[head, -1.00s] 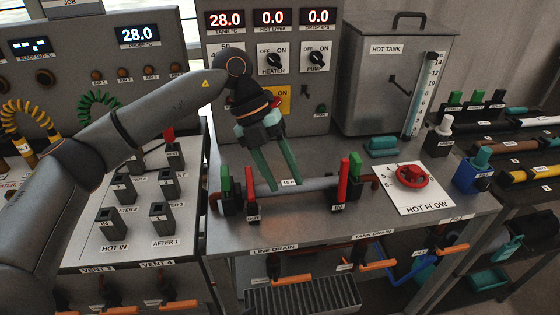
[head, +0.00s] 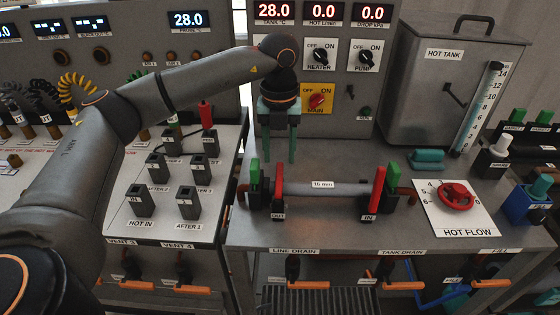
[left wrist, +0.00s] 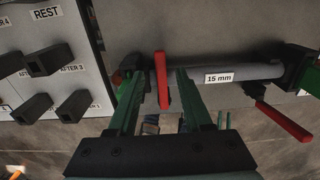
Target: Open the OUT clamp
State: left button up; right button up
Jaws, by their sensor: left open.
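The OUT clamp (head: 279,187) is at the left end of the 15 mm pipe (head: 335,189), with a red lever standing up beside a green block (head: 254,175). Its OUT label is just below. My left gripper (head: 280,156) points down above and slightly behind the lever, fingers open. In the left wrist view the red lever (left wrist: 162,80) shows between the two green fingers of my gripper (left wrist: 158,74), with space on both sides. I cannot tell how far the tips are above it. My right gripper is not in view.
The IN clamp (head: 376,190) has a similar red lever at the pipe's right end. The HOT FLOW plate (head: 437,219) with its red wheel lies further right. Black sockets (head: 188,198) stand on the left bench. The switch panel (head: 340,95) rises behind my gripper.

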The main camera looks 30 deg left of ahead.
pick_arm(q)
jog(key=shift+f, duration=1.5)
jog(key=shift+c, duration=0.2)
grip_shut()
